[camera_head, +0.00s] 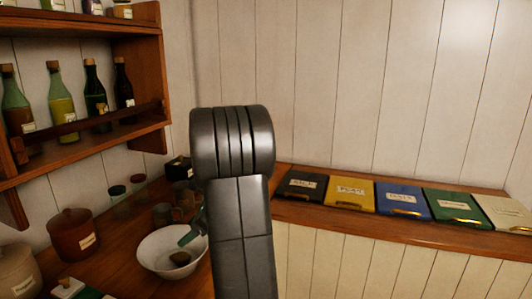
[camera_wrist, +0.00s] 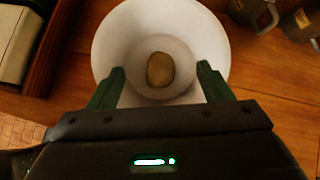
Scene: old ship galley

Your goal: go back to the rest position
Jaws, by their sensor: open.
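My gripper (camera_wrist: 160,85) is open in the wrist view, its two green fingers apart above the near part of a white bowl (camera_wrist: 112,45). A brown, rounded lump (camera_wrist: 160,69) lies in the bowl, between and beyond the fingertips, and nothing is held. In the head view my dark arm rises in the middle and hides most of my gripper; one green finger (camera_head: 190,236) shows over the white bowl (camera_head: 150,250). The lump (camera_head: 180,259) shows in the bowl there too.
Metal mugs (camera_wrist: 254,12) stand close beyond the bowl. A brown lidded pot (camera_head: 74,236) stands left of it. A wooden shelf (camera_head: 150,75) with bottles overhangs the left counter. Several labelled coloured lids (camera_head: 347,190) line the right counter. The wall behind my arm is clear.

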